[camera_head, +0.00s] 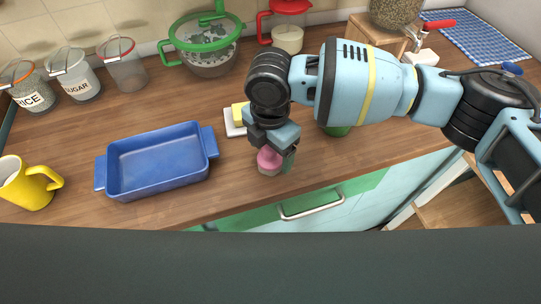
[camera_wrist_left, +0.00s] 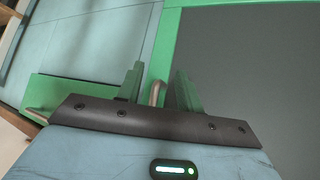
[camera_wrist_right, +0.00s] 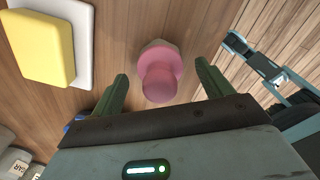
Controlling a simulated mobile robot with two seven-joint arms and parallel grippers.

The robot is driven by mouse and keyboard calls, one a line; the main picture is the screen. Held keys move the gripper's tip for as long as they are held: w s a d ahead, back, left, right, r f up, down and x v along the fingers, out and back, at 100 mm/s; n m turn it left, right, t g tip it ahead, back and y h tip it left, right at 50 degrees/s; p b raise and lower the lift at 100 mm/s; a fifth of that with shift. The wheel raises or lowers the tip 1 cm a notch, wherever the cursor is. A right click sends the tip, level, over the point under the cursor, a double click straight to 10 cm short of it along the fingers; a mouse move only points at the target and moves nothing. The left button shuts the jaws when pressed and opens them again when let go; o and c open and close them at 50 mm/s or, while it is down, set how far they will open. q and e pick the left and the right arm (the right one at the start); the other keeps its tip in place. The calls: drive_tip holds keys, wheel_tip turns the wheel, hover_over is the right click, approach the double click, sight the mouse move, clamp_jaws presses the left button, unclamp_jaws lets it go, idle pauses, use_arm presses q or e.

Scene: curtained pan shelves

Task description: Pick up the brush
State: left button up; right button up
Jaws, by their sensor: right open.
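The brush (camera_head: 268,163) is a small thing with a pink rounded handle and a pale lower part. It stands upright on the wooden counter near its front edge. In the right wrist view the brush (camera_wrist_right: 160,78) shows between and beyond the fingers. My right gripper (camera_head: 276,153) points down over it, partly hiding it. In its wrist view the right gripper (camera_wrist_right: 161,80) is open, with a gap on both sides of the brush. My left gripper (camera_wrist_left: 159,72) shows only in its wrist view, open with a gap between its fingers, facing cabinet fronts.
A blue baking dish (camera_head: 158,163) lies left of the brush. A yellow block on a white dish (camera_head: 234,127) sits close behind my right gripper. A yellow mug (camera_head: 28,184) is far left. Jars and a green-rimmed pot (camera_head: 207,45) line the back. A drawer handle (camera_head: 311,208) juts below the counter.

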drive_tip(key=shift+f, duration=0.45)
drive_tip(key=c, duration=1.1)
drive_tip(key=shift+r, duration=0.1)
drive_tip(key=shift+r, duration=0.45)
wheel_tip(320, 180, up, 2)
drive_tip(key=shift+r, duration=0.2)
drive_tip(key=s+d+r, duration=0.1)
drive_tip(key=s, duration=1.4)
drive_tip(key=shift+r+p, duration=0.25)
drive_tip(key=shift+p, duration=0.2)
drive_tip(key=shift+s+d, duration=0.15)
drive_tip(key=shift+s, duration=0.35)
